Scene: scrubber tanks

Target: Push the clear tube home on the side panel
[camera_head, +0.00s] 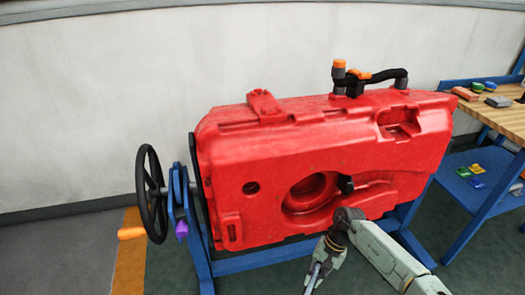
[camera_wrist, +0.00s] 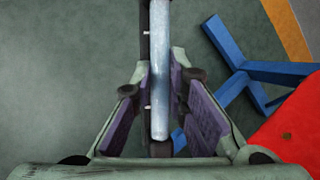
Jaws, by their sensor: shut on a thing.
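The clear tube (camera_wrist: 159,70) is a pale, bluish rod running from the top edge down between the fingers in the wrist view. My gripper (camera_wrist: 160,72) is shut on it, with purple pads on either side. In the head view my gripper (camera_head: 327,258) is at the lower middle, in front of the red tank (camera_head: 300,150), and the tube (camera_head: 313,278) points down and left. The tube appears clear of the tank. The tank's facing side has a round recess (camera_head: 309,190) and a small hole (camera_head: 251,188). The tube's far end is cut off in the wrist view.
A blue stand (camera_head: 270,261) carries the tank, with a black handwheel (camera_head: 151,195) and orange handle at left. A black hose (camera_head: 383,75) with orange-topped fittings is on top. A wooden-topped bench (camera_head: 500,118) holds small coloured items at right. Open floor lies at lower left.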

